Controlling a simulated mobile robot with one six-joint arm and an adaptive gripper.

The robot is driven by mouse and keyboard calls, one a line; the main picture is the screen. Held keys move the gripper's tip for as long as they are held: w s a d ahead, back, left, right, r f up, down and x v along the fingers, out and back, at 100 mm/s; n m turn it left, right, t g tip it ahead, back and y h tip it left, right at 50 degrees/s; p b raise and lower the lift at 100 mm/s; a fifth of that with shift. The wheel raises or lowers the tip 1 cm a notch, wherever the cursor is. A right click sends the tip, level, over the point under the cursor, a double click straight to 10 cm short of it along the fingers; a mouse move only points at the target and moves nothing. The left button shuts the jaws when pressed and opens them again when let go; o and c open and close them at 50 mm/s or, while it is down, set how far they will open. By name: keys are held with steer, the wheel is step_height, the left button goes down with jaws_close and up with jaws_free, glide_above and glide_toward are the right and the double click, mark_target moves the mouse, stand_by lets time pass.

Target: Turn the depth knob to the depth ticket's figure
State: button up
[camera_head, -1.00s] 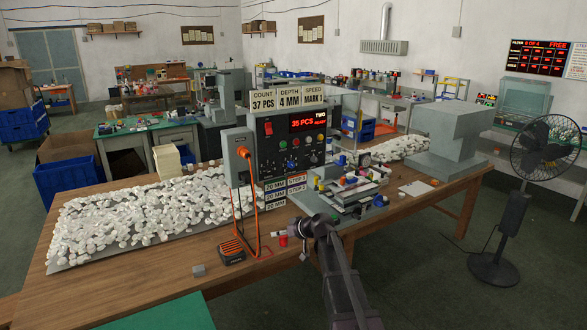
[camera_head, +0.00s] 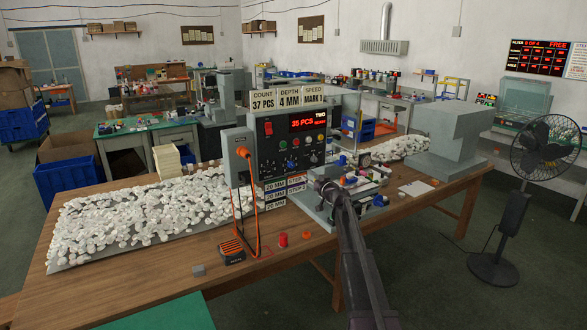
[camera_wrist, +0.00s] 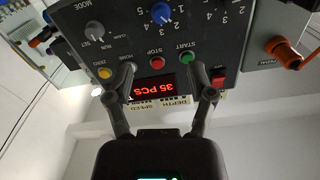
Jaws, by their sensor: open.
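The machine's dark control panel (camera_head: 275,150) stands at the middle of the bench. The depth ticket (camera_head: 289,97) above it reads 4 MM. In the wrist view, which is upside down, a blue knob (camera_wrist: 162,13) with numbers around it sits at the top edge. Its own label is out of the picture, so I cannot tell whether it is the depth knob. A grey MODE knob (camera_wrist: 95,33) is to its left. My gripper (camera_wrist: 164,88) is open and empty, its fingers spread before the panel's button row and lit display. In the head view my gripper (camera_head: 328,187) is in front of the panel's lower right.
The display (camera_head: 308,122) reads 35 PCS. A tray of white pieces (camera_head: 62,257) lies left, with an orange cable (camera_head: 256,215) hanging beside the panel. A red cap (camera_head: 283,240) is on the bench front. The printing fixture (camera_head: 372,187) is right of my gripper.

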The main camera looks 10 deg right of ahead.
mark_target(293, 166)
steer(key=shift+w+a, duration=0.1)
steer(key=shift+w, duration=0.05)
steer(key=x, duration=1.3)
steer(key=shift+w+a, duration=0.1)
steer(key=shift+w, duration=0.1)
jaws_close()
